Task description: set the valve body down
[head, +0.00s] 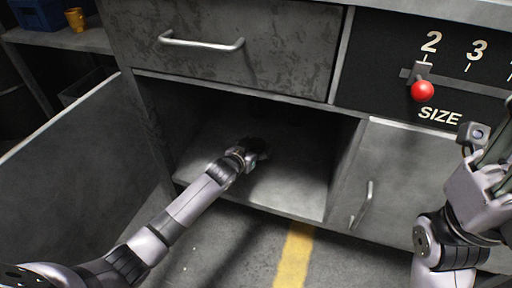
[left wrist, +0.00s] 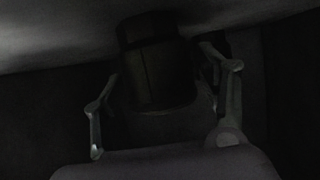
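My left arm reaches into the open lower cabinet compartment (head: 292,186), and my left gripper (head: 259,154) is low inside it, near the compartment floor. In the left wrist view a dark, blocky thing, probably the valve body (left wrist: 155,65), stands between the two spread fingers of the left gripper (left wrist: 160,65). The picture is too dark to tell whether the fingers touch it, or whether it rests on the floor. In the head view the valve body is mostly hidden by the gripper and shadow. My right gripper (head: 496,150) is at the right edge, partly cut off.
The open cabinet door (head: 70,165) is at the left. A closed drawer (head: 230,65) is above the compartment, and a closed door with a handle (head: 364,203) is to its right. A red-knobbed size lever (head: 422,91) is at the upper right. Bare compartment floor shows in front of the gripper.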

